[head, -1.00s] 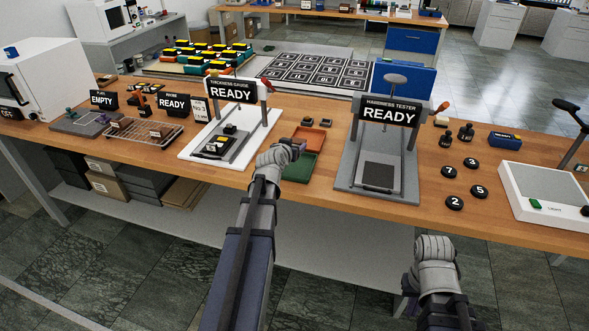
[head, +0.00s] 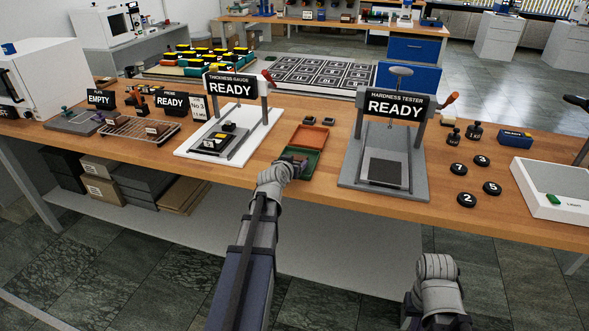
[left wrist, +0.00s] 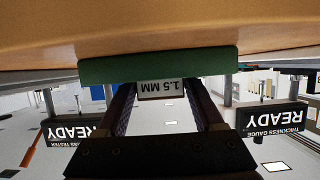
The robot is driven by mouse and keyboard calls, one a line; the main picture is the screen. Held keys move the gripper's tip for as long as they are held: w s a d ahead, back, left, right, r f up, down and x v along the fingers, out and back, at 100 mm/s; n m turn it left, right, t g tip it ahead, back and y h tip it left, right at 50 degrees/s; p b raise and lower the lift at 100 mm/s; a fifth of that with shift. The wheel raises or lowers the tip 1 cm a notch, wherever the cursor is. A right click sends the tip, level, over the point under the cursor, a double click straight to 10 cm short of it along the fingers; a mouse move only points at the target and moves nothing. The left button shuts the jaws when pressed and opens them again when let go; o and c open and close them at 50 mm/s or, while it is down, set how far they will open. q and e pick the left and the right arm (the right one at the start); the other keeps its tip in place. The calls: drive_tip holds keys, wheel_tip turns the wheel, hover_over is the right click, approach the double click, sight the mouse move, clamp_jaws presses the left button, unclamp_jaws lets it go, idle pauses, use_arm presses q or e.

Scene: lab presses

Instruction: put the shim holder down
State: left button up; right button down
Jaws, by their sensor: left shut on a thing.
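My left gripper (head: 294,162) is at the green tray (head: 311,160) in front of the thickness gauge and hardness tester. It is shut on the shim holder (left wrist: 161,89), a small dark block with a white label reading "1.5 MM". The left wrist view is upside down and shows the holder between the two fingers, right at the green tray's edge (left wrist: 160,66). I cannot tell whether the holder touches the tray. In the head view my gripper mostly hides the holder. My right arm shows at the lower right, but its fingers are not visible.
An orange-brown tray (head: 309,136) lies just behind the green one. The thickness gauge (head: 232,86) stands to the left and the hardness tester (head: 394,104) to the right. Several black round weights (head: 467,200) lie further right. The table's front edge is close.

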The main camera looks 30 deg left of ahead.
use_arm(q)
drive_tip(key=shift+f, duration=0.15)
drive_tip(key=o, duration=1.4)
drive_tip(key=shift+c, duration=0.2)
use_arm(e)
drive_tip(key=shift+f, duration=0.1)
